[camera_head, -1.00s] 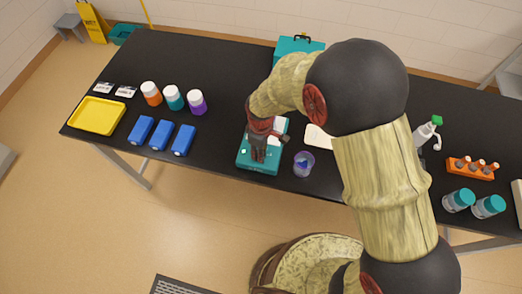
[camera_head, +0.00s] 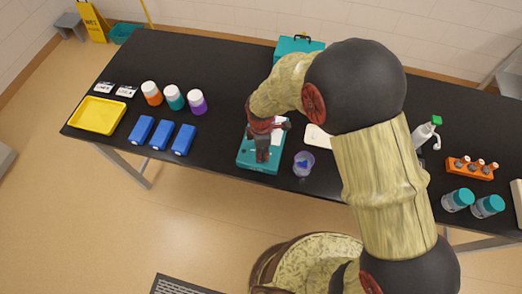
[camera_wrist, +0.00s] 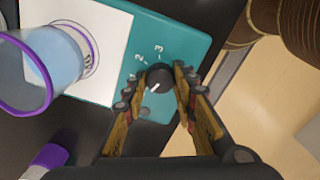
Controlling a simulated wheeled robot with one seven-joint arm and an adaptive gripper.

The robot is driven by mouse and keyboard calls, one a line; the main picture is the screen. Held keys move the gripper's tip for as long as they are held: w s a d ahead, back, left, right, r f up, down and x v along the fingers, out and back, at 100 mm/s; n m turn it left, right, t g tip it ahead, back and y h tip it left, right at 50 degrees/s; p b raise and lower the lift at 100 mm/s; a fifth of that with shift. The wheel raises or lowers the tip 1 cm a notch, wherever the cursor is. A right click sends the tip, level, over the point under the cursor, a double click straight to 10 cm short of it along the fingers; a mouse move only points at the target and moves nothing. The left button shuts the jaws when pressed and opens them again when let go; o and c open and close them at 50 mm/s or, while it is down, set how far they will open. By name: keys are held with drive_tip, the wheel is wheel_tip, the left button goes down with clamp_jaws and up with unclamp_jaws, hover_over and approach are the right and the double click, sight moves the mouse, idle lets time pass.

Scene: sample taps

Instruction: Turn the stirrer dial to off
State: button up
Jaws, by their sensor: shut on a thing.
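The stirrer is a teal box with a white top plate, on the near edge of the black table in the head view (camera_head: 247,162); it also shows in the wrist view (camera_wrist: 190,40). Its dial (camera_wrist: 159,76) is a small black knob with a white pointer line, which points down-left in the wrist view. Figures including 2 and 3 are printed beside the dial; the off mark cannot be read clearly. My gripper (camera_wrist: 156,88) is shut on the dial, a finger on either side. In the head view my gripper (camera_head: 262,155) hides the dial.
A clear cup with a purple rim (camera_head: 303,163) stands just right of the stirrer. A pale flat item (camera_head: 318,138) lies behind it. Blue boxes (camera_head: 160,135), capped jars (camera_head: 174,97) and a yellow tray (camera_head: 97,115) are to the left. Bare table lies between them and the stirrer.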

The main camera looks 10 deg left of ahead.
idle(0.4)
drive_tip(key=o, duration=1.2)
drive_tip(key=shift+r, duration=0.1)
wheel_tip(320, 180, up, 12)
drive_tip(key=shift+f, duration=0.1)
